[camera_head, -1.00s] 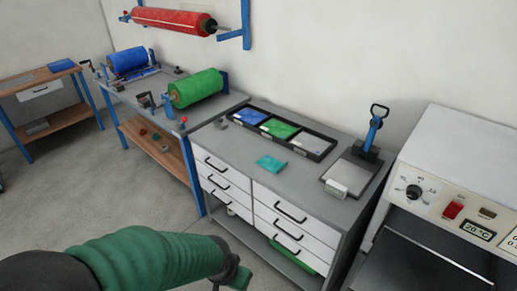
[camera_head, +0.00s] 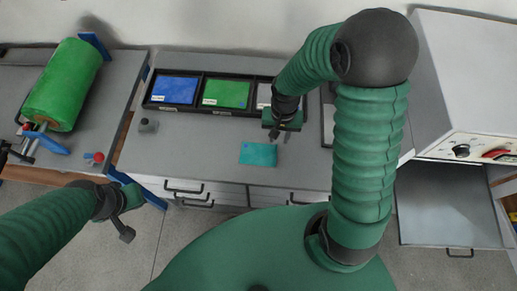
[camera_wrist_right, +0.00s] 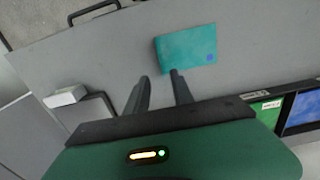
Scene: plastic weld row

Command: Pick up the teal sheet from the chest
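The teal sheet (camera_head: 258,154) lies flat on the grey top of the chest (camera_head: 200,145), near its front edge. A small blue mark shows at one corner. The sheet also shows in the right wrist view (camera_wrist_right: 190,46), just beyond the fingertips. My right gripper (camera_head: 283,136) is above the chest, a little behind and right of the sheet. Its two fingers (camera_wrist_right: 159,76) are apart with nothing between them. My left gripper (camera_head: 128,215) hangs in front of the chest's left end, away from the sheet; its finger opening is unclear.
A black tray (camera_head: 195,109) with blue, green and pale sheets in its compartments stands behind the sheet, partly hidden by my right arm. A machine (camera_head: 455,90) stands at the right. The chest top left of the sheet is clear.

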